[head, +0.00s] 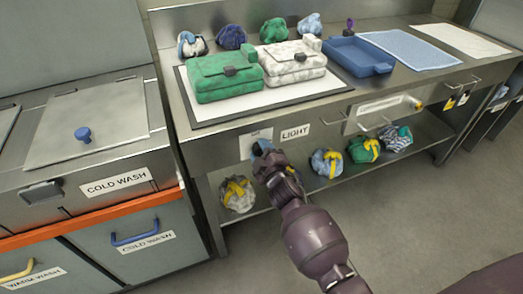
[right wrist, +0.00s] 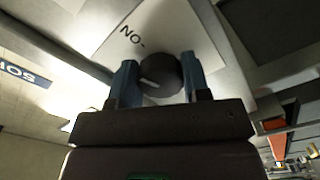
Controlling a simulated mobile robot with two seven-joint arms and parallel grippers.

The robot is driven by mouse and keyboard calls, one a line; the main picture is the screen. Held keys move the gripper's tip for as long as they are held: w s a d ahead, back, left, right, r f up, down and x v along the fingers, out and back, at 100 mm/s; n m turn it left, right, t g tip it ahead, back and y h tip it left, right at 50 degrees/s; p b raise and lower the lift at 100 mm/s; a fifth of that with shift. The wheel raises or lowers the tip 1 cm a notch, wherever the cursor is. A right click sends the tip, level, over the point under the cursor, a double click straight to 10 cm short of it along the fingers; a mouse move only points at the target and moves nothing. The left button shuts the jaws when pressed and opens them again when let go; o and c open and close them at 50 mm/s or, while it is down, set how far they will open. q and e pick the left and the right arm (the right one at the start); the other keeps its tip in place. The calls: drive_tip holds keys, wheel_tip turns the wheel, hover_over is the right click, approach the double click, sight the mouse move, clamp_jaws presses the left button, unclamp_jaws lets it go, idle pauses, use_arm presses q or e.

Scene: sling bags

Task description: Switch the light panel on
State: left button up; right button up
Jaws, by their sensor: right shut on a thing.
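The light panel is a pale plate (head: 247,140) on the front of the steel table, beside a label reading LIGHT (head: 295,132). In the right wrist view the plate (right wrist: 195,38) carries a round dark knob (right wrist: 160,77) and the printed word ON, seen turned over. A pale pointer line shows on the knob's left part, not clearly lined up with the ON mark. My right gripper (head: 261,147) is at the panel; its two blue fingers (right wrist: 160,82) are shut on the knob from both sides. It hides part of the panel in the head view. My left gripper is out of view.
A green bag (head: 225,78) and a white patterned bag (head: 292,62) stand on the table's mat, near a blue tray (head: 345,56). Several tied bundles sit on the lower shelf (head: 330,182). The cold wash unit (head: 95,120) stands left. Floor at lower right is mostly clear.

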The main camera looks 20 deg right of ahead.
drive_tip(key=shift+m, duration=1.5)
drive_tip(key=shift+f+p, duration=0.1)
drive_tip(key=shift+p, duration=0.2)
drive_tip(key=o, duration=0.9)
drive_tip(key=shift+o, duration=0.2)
drive_tip(key=shift+s, duration=0.15)
